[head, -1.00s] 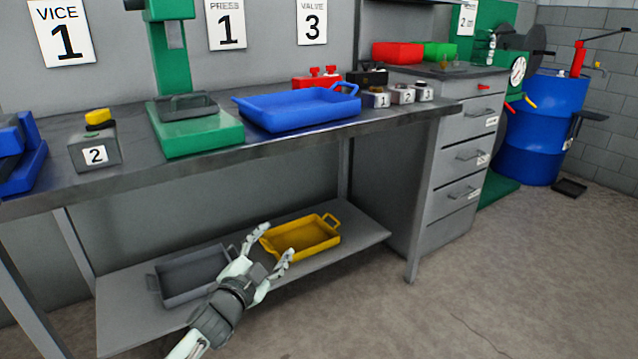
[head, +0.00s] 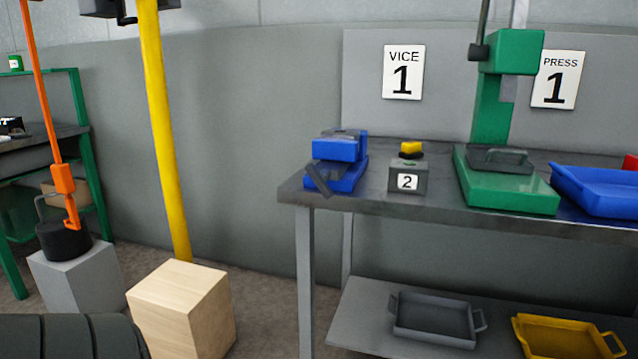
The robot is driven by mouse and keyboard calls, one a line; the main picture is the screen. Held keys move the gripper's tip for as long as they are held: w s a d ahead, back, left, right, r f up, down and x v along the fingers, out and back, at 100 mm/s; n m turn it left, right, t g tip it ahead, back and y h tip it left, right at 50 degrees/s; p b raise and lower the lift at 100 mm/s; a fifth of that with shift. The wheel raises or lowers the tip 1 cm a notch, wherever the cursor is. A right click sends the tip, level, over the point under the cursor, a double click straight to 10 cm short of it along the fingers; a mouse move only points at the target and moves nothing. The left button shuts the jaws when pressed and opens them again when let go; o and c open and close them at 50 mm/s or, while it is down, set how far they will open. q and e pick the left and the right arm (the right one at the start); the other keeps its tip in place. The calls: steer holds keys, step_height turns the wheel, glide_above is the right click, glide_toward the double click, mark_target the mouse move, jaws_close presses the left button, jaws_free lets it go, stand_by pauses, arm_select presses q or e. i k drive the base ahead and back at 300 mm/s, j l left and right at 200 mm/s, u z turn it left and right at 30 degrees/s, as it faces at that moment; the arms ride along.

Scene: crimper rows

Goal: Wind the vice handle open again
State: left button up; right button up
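The blue vice (head: 340,150) stands at the left end of the grey workbench, below the sign VICE 1 (head: 403,72). Its dark grey handle bar (head: 318,180) shows at the front left, slanting down to the right past the bench's edge. The handle's far details are too small to tell. Neither of my grippers is in view, and nothing touches the vice.
A grey box 2 with a yellow button (head: 408,175) stands right of the vice, then a green press (head: 505,180) and a blue tray (head: 600,190). A yellow post (head: 163,130), a wooden block (head: 182,308) and an orange hoist hook (head: 66,185) are left of the bench.

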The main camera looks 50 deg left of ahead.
mark_target(320, 178)
steer(key=i+j, duration=0.2)
steer(key=i, duration=0.25)
steer(key=i+j, duration=0.2)
steer(key=i, duration=0.3)
steer(key=k+j+u, duration=0.05)
